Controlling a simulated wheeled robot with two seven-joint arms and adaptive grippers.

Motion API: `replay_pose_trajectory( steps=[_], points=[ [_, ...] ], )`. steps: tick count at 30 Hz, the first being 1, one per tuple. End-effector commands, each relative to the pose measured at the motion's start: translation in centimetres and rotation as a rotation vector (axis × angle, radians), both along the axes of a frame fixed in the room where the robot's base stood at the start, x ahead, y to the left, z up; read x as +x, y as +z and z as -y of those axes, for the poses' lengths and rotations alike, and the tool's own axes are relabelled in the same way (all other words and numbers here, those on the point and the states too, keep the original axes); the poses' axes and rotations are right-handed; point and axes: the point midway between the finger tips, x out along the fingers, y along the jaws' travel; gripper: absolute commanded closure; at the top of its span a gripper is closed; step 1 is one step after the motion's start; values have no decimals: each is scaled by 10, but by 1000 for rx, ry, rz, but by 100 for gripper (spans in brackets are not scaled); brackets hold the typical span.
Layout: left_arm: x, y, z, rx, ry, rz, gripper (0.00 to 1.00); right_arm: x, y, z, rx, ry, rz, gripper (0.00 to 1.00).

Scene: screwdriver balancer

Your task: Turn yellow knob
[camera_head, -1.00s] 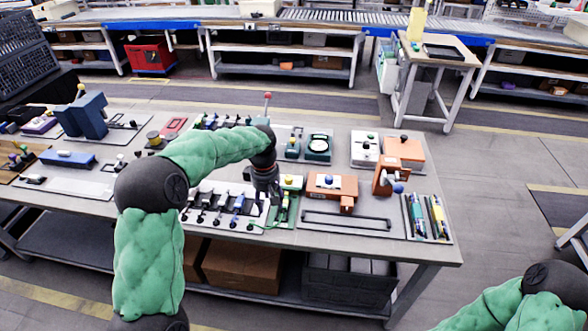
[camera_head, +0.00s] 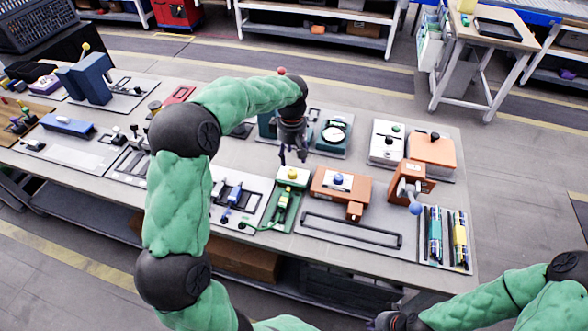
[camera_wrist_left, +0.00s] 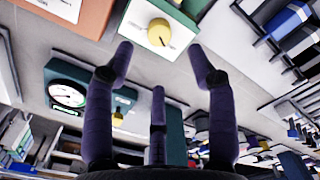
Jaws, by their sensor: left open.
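The yellow knob (camera_head: 292,174) sits on a white plate on top of a green box (camera_head: 286,205) near the table's middle. In the left wrist view the yellow knob (camera_wrist_left: 160,32) is round with a pointer mark, at the top centre. My left gripper (camera_head: 293,158) is open and empty, just behind the knob in the head view. In the left wrist view its purple fingers (camera_wrist_left: 160,52) are spread, with the knob beyond their tips, apart from them. My right gripper (camera_head: 388,321) is at the bottom edge, dark and partly cut off; its fingers are unclear.
An orange box with a blue knob (camera_head: 339,179) stands right of the green box. A dial gauge (camera_head: 334,134) stands behind. A black bar handle (camera_head: 351,229) lies in front. Batteries (camera_head: 446,236) and an orange clamp-like device (camera_head: 410,184) are further right.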

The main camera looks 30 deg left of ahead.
Motion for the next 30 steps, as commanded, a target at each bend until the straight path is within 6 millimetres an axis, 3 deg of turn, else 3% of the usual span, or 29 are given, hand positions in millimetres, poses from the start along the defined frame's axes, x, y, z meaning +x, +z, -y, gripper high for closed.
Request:
replay_pose_trajectory(
  steps=[1, 6, 12, 26, 30],
  points=[
    [0, -14, 0, 0, 0, -2, 44, 0, -6, 0, 0, 0, 0, 100],
    [-1, -45, 0, 0, -1, -3, 44, 0, -17, 0, 0, 0, 0, 100],
    [0, -69, 0, 1, -1, -2, 44, 0, -25, 0, 0, 0, 1, 100],
    [0, -79, 0, 0, -1, 0, 44, 1, -27, 0, 0, 0, 1, 100],
    [0, -79, 0, 0, -1, 0, 80, 1, -27, 0, 0, 0, 1, 100]
  ],
)
